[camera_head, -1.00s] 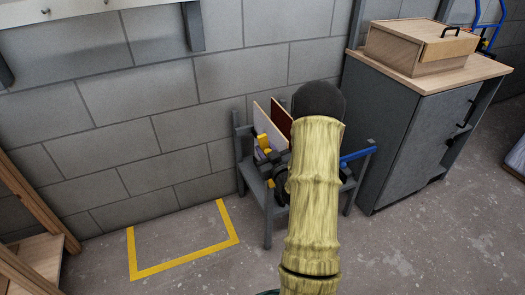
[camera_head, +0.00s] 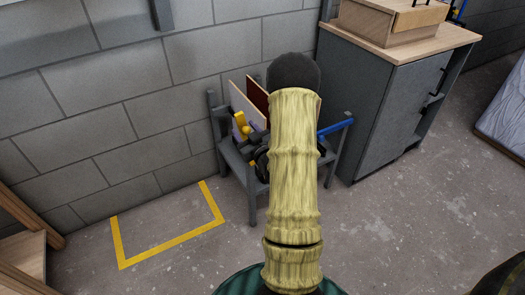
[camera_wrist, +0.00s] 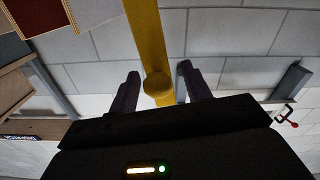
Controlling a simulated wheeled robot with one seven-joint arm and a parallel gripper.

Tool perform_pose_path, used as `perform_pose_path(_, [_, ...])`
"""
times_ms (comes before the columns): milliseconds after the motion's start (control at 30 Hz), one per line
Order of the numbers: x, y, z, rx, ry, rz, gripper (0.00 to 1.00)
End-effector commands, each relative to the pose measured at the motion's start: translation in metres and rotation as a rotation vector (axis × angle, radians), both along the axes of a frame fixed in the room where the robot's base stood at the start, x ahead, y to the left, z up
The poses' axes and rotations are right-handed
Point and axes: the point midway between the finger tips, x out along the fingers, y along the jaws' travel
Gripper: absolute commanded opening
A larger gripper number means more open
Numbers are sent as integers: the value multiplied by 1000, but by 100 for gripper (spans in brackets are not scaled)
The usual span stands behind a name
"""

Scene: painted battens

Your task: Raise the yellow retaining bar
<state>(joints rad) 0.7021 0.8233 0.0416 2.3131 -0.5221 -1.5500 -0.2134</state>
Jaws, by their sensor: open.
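The yellow retaining bar (camera_wrist: 147,30) runs from the top of the wrist view down between my fingers, with a round yellow knob on it near the fingers' base. My gripper (camera_wrist: 159,72) is open, with one dark finger on each side of the bar. A gap shows on both sides, so the fingers do not appear to press on it. In the head view, a yellow part (camera_head: 240,125) shows at the grey rack (camera_head: 213,125), in front of the upright boards. My pale yellow arm hides the gripper's surroundings and much of the rack there.
A light board (camera_head: 243,103) and a dark red board (camera_head: 257,97) stand in the rack by the block wall. A blue bar (camera_head: 337,127) is at its right side. A grey cabinet (camera_head: 385,105) stands to the right. Floor inside the yellow tape (camera_head: 165,250) is clear.

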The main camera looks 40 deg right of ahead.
Motion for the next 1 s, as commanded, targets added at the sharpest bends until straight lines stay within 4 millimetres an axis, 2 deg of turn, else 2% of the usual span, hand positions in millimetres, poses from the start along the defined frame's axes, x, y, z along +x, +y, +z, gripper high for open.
perform_pose_path(500, [-100,16,3,6,6,-1,48])
perform_pose_path(1000, [-122,17,4,3,5,-2,48])
